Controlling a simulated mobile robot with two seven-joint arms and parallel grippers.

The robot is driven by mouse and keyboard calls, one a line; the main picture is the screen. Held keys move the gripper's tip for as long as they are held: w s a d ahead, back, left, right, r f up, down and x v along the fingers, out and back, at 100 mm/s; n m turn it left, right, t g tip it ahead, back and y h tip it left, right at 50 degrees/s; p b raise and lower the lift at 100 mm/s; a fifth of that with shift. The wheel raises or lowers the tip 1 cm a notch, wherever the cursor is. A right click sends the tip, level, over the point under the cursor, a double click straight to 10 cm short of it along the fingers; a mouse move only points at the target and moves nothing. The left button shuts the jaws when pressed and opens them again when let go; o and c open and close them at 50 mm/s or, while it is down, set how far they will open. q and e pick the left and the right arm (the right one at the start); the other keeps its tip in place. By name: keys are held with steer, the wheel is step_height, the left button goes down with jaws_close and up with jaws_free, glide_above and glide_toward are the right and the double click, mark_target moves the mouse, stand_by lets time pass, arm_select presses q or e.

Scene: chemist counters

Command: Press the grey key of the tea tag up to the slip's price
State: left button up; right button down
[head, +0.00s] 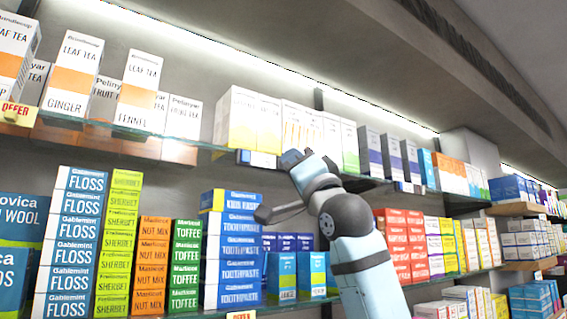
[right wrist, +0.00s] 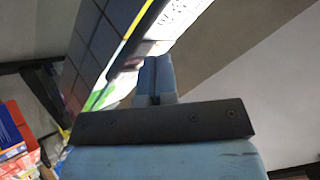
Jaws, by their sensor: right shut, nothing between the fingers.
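A small shelf-edge tag (head: 262,159) with a pale face and dark ends sits on the upper shelf's front edge, below white and yellow cartons. Its figures and its grey key are too small to make out. My right gripper (head: 290,158) is shut and empty, with its tip at the right end of this tag. I cannot tell whether it touches. In the right wrist view the closed fingers (right wrist: 155,79) point up at the shelf edge and cartons. No slip with a readable price shows. My left gripper is not in view.
Leaf tea cartons (head: 74,75) stand at the upper left, above a yellow offer card (head: 18,113). Another tag (head: 408,187) sits farther right on the shelf edge. Toothpaste boxes (head: 238,262) and red boxes (head: 393,247) fill the lower shelf on either side of my right arm.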

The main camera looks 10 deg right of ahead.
steer(key=shift+s, duration=0.1)
stand_by(0.3)
steer(key=shift+s+d, duration=0.3)
steer(key=shift+s, duration=0.4)
steer(key=shift+b, duration=0.3)
steer(key=shift+s+d+b, duration=0.2)
steer(key=shift+s+d, duration=0.1)
steer(key=shift+s, duration=0.5)
steer(key=shift+s+d+b, duration=0.15)
steer(key=shift+s+d, duration=0.1)
steer(key=shift+s, duration=0.5)
steer(key=shift+s+d+b, duration=0.2)
steer(key=shift+s+d, duration=0.1)
steer(key=shift+s, duration=0.5)
